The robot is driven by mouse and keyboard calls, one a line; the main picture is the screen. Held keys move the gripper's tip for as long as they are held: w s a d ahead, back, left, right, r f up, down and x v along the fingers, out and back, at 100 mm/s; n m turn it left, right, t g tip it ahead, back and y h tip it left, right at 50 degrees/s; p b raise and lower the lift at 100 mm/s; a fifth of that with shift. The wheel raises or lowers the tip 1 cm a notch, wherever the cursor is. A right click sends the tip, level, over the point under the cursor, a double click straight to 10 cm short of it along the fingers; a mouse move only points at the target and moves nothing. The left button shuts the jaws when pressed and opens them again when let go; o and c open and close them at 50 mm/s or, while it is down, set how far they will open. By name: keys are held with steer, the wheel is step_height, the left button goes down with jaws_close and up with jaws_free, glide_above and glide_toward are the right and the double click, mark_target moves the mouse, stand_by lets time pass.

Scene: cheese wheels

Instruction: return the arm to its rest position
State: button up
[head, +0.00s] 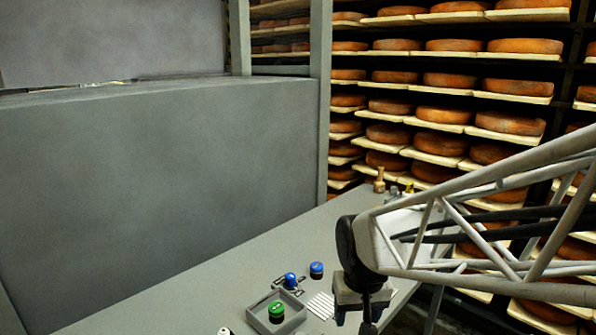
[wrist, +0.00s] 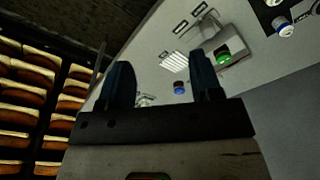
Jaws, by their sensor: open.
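My gripper (head: 368,318) hangs from my arm over the right side of the grey table (head: 215,290) in the head view. In the wrist view its two dark fingers (wrist: 160,85) stand apart with nothing held between them. My arm comes in from the right edge of the head view. The gripper is apart from the small objects on the table, which lie to its left in the head view. The lower part of the gripper is cut off near the bottom of the head view.
A grey tray (head: 256,324) holds a green-topped piece (head: 276,311). Two blue-topped pieces (head: 316,270) stand behind it, beside white strips (head: 321,305). A wooden object (head: 379,181) stands at the table's far end. Shelves of cheese wheels (head: 440,80) rise behind; a grey wall (head: 160,170) stands left.

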steer(key=s+d+r, duration=0.2)
steer(key=s+d, duration=0.1)
steer(key=s, duration=0.3)
steer(key=s+d+r+m+t, duration=0.1)
steer(key=s+d+r, duration=0.2)
steer(key=s, duration=0.4)
steer(key=shift+d+r, duration=0.2)
steer(key=shift+d, duration=0.45)
steer(key=shift+o, duration=0.2)
stand_by(1.8)
